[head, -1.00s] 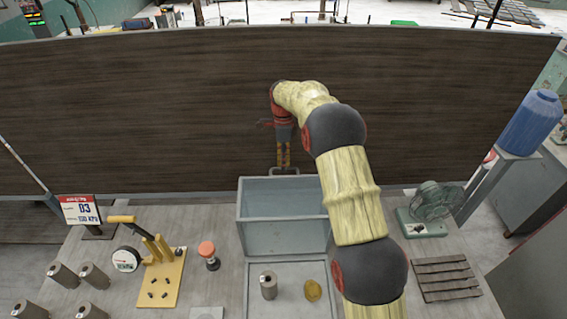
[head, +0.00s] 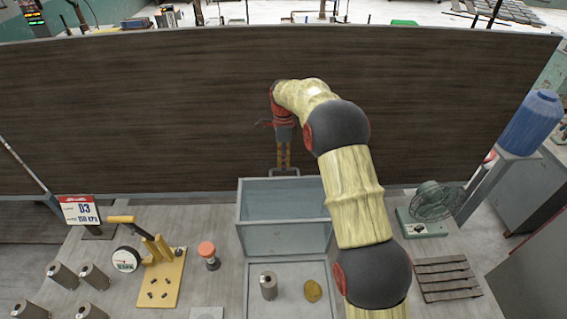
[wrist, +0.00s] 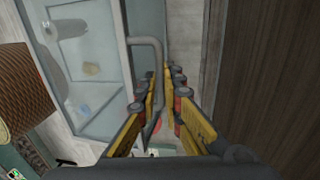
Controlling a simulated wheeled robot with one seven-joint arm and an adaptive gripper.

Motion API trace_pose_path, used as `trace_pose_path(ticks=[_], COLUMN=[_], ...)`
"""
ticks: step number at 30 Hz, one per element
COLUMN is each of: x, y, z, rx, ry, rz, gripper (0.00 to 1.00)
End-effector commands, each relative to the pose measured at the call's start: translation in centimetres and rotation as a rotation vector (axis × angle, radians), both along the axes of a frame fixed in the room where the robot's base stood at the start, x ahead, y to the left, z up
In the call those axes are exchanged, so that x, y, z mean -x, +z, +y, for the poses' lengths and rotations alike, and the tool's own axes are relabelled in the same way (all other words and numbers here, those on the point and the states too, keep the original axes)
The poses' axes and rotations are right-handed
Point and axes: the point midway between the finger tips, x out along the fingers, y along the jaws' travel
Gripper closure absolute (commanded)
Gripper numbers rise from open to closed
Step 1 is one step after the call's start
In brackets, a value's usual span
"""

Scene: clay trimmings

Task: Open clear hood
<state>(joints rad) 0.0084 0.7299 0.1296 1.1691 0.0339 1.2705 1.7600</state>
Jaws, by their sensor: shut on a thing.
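The clear hood (head: 285,240) is a grey-framed see-through box. It stands tipped up at the back of its base tray (head: 262,305), which lies uncovered in front. The hood's grey bar handle (head: 296,171) is at its far top edge. My gripper (head: 284,168) points down there and is shut on the handle. In the wrist view the hood (wrist: 85,75) fills the left side, and its bent handle (wrist: 155,55) runs down to between the yellow fingers of my gripper (wrist: 163,95). The exact finger contact is partly hidden.
A grey cylinder (head: 269,286) and a yellow lump (head: 313,291) lie on the tray. A dark panel (head: 150,110) stands close behind the hood. A yellow lever press (head: 162,270) and red-topped tool (head: 208,255) are left; a green fan (head: 437,208) and slatted rack (head: 447,278) are right.

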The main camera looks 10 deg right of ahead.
Motion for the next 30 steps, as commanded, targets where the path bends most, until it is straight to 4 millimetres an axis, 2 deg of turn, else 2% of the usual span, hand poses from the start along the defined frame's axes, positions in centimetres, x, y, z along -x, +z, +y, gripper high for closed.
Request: trace_pose_path(ticks=[6,12,24,25,30], x=[3.0,4.9,5.3,5.3,5.3], y=[1.8,2.5,2.4,2.4,2.4], z=[0.6,1.0,1.0,1.0,1.0], rx=[0.000,0.000,0.000,0.000,0.000], ry=[0.000,0.000,0.000,0.000,0.000], rz=[0.001,0.004,0.009,0.009,0.008], gripper=[1.00,1.00,1.00,0.91,0.81])
